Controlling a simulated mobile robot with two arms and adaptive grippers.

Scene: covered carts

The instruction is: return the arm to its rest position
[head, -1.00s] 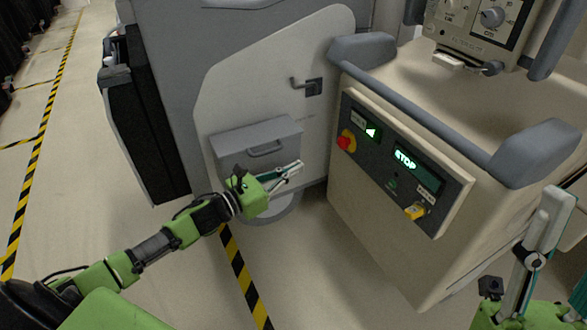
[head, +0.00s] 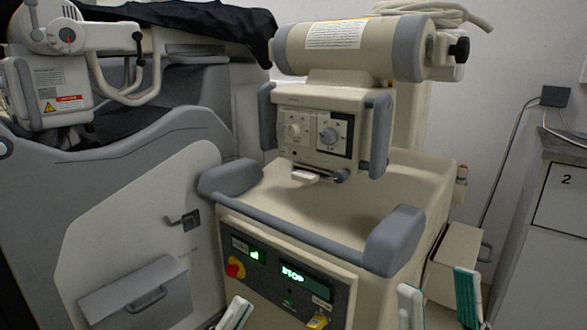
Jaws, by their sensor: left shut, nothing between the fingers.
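Only the tip of my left gripper (head: 236,313) shows at the bottom edge, in front of the beige cart's control panel. It is shut with nothing visible in it, and the rest of that arm is out of view. My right gripper (head: 439,301) is at the bottom right, with its two green-padded fingers spread apart and nothing between them. It is in front of the right side of the cart (head: 418,180).
A grey cart with a handle box (head: 140,295) stands at left, partly under black cloth (head: 200,18). A drawer cabinet (head: 555,200) stands at right.

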